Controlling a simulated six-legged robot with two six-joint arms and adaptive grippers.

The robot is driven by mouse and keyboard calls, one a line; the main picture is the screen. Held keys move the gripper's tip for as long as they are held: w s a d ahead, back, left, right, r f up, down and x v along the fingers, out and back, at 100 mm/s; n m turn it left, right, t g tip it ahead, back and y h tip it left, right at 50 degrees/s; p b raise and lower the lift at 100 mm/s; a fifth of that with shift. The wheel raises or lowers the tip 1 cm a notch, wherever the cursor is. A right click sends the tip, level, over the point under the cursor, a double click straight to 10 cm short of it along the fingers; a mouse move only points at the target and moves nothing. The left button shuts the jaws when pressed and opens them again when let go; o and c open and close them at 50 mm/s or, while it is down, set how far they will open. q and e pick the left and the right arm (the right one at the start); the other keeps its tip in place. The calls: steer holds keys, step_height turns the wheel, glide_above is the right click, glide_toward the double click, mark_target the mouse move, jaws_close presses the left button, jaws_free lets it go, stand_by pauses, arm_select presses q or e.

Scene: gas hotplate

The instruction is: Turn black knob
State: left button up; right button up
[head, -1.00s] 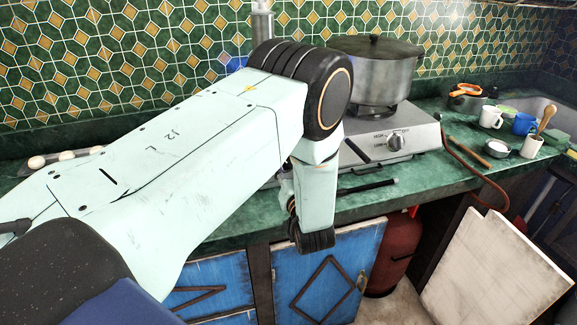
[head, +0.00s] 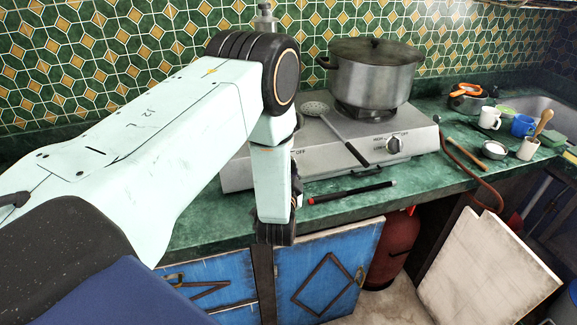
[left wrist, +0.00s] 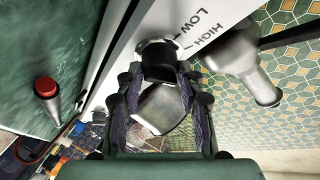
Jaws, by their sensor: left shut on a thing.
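The steel gas hotplate (head: 330,140) stands on the green counter. In the left wrist view, my left gripper (left wrist: 168,80) is shut on a knob (left wrist: 160,108), whose grey, shiny grip sits between the two dark fingers. The knob is on the hotplate's front panel, beside the LOW and HIGH marks (left wrist: 200,30). In the head view my left arm hides this knob and the gripper; only the word OFF shows beside the arm. A second knob (head: 394,145), dark with a silver face, is free on the right of the panel. My right gripper is not in view.
A lidded pot (head: 375,75) stands on the right burner. A skimmer (head: 335,125) lies across the hotplate top. A black rod with a red end (head: 350,192) lies on the counter in front. Mugs (head: 490,118) stand at the right. A red gas cylinder (head: 395,250) is below.

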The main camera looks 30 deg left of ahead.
arm_select(q)
steer(key=shift+m, duration=0.3)
steer(key=o, duration=1.2)
steer(key=v, duration=1.2)
steer(key=shift+a+r, duration=0.1)
steer(key=shift+r, duration=0.05)
